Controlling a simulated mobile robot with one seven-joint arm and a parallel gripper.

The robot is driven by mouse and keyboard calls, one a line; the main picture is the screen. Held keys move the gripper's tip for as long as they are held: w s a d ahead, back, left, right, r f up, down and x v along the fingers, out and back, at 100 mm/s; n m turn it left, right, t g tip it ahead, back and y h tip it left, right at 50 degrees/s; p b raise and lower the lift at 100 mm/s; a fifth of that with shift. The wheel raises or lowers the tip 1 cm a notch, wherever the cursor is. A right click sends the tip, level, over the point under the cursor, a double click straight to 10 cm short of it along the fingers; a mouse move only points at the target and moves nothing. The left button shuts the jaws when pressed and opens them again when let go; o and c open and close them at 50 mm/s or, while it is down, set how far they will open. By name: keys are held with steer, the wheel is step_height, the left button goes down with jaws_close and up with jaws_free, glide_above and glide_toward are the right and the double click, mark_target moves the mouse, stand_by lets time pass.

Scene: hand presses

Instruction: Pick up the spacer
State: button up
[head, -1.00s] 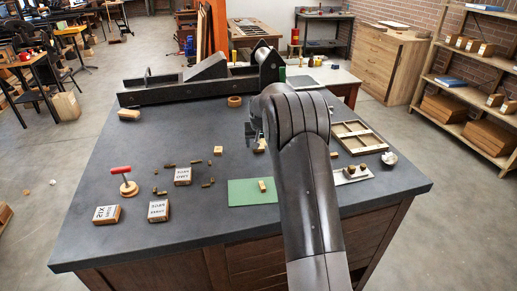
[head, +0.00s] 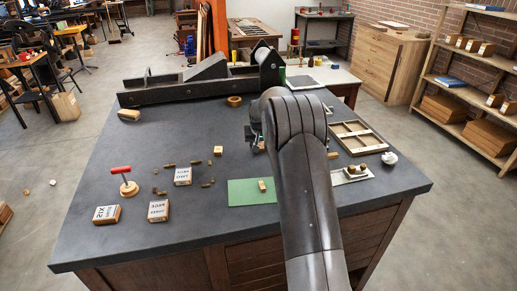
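I cannot tell for sure which piece is the spacer. A tan ring (head: 234,101) lies on the dark tabletop near the black press. A small light wooden block (head: 218,150) stands left of my arm. Another small wooden block (head: 262,185) is on the green mat (head: 240,192). My gripper (head: 254,137) is low over the middle of the table, mostly hidden behind my own arm. A bit of a small tan piece (head: 262,145) shows just below it. Whether the fingers are open, or touch that piece, is hidden.
The long black press (head: 200,82) spans the back of the table (head: 130,240). Labelled boxes (head: 158,211), a red-handled stamp (head: 124,181) and small brown pieces lie at left. A wooden frame tray (head: 357,137) is at right. The front left tabletop is clear.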

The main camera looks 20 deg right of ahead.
steer(key=shift+r, duration=0.6)
steer(key=r, duration=0.2)
steer(key=d+r, duration=0.1)
steer(key=shift+s+r, duration=0.35)
steer(key=s+d+r, duration=0.6)
steer(key=d, duration=0.2)
steer(key=s+a+n+g+y, duration=0.25)
steer(key=s+a+n, duration=0.25)
steer(key=s+n, duration=0.5)
steer(key=s+a+n+g+y, duration=0.2)
steer(key=s+a+n+y, duration=0.15)
steer(key=s+n, duration=0.65)
glide_above(241, 193)
steer(key=d, duration=0.2)
steer(key=shift+h, duration=0.4)
steer(key=f, duration=0.6)
steer(key=shift+a, duration=0.2)
steer(key=shift+w+a+f, duration=0.1)
steer(key=shift+f, duration=2.05)
